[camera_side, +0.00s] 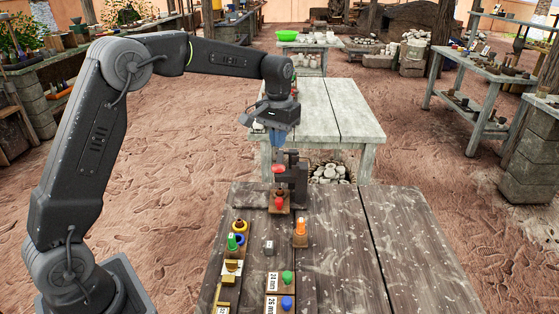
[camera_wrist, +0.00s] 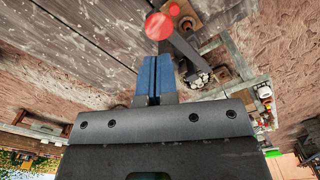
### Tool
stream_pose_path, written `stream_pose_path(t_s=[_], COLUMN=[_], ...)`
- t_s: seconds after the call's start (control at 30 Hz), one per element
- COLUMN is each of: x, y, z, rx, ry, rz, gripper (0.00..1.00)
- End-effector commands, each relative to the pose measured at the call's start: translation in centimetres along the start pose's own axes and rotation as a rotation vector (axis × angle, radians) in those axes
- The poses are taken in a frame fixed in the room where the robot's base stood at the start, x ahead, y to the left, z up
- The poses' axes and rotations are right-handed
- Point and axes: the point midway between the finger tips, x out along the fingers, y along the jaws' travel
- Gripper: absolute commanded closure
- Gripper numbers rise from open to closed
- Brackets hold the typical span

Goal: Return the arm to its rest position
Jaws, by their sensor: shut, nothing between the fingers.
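My gripper (camera_side: 277,134) has blue fingers pointing down in the side view, above the far edge of the dark wooden table (camera_side: 345,250). In the wrist view my gripper (camera_wrist: 154,72) shows its two blue fingers together, with nothing held. A dark upright fixture (camera_side: 297,175) stands at the table's far edge, just below the fingers. A red-topped piece (camera_side: 278,170) is beside that fixture, and a red round top (camera_wrist: 159,26) shows past the fingertips in the wrist view.
A pale table (camera_side: 335,110) stands behind. A shelf table (camera_side: 490,75) is at the right.

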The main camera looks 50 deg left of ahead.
Motion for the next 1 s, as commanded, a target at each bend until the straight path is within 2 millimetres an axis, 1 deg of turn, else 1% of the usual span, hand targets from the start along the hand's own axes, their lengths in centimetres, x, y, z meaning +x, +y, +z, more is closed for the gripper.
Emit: stream_pose_path(t_s=[0.07, 0.17, 0.27, 0.37, 0.4, 0.47, 0.53, 0.63, 0.7, 0.77, 0.8, 0.9, 1.0], x=[-0.1, -1.0, -3.0, -5.4, -6.2, -7.3, -8.2, -9.0, -9.2, -9.1, -8.8, -8.0, -7.0], y=[0.0, 0.2, 0.5, 0.8, 0.9, 1.0, 1.1, 1.0, 0.9, 0.8, 0.7, 0.3, 0.1], z=[0.1, 0.8, 2.9, 6.2, 7.7, 10.0, 12.7, 16.6, 19.3, 21.6, 23.1, 26.3, 28.6], rx=[0.001, 0.008, 0.027, 0.056, 0.069, 0.086, 0.108, 0.138, 0.159, 0.177, 0.189, 0.216, 0.235], ry=[0.002, 0.018, 0.054, 0.108, 0.131, 0.165, 0.205, 0.262, 0.302, 0.337, 0.359, 0.410, 0.450], rz=[0.000, 0.002, 0.006, 0.012, 0.015, 0.019, 0.024, 0.032, 0.037, 0.042, 0.045, 0.053, 0.059], gripper=[1.00, 1.00, 1.00, 1.00, 1.00, 1.00, 1.00, 1.00, 1.00, 1.00, 1.00, 1.00, 1.00])
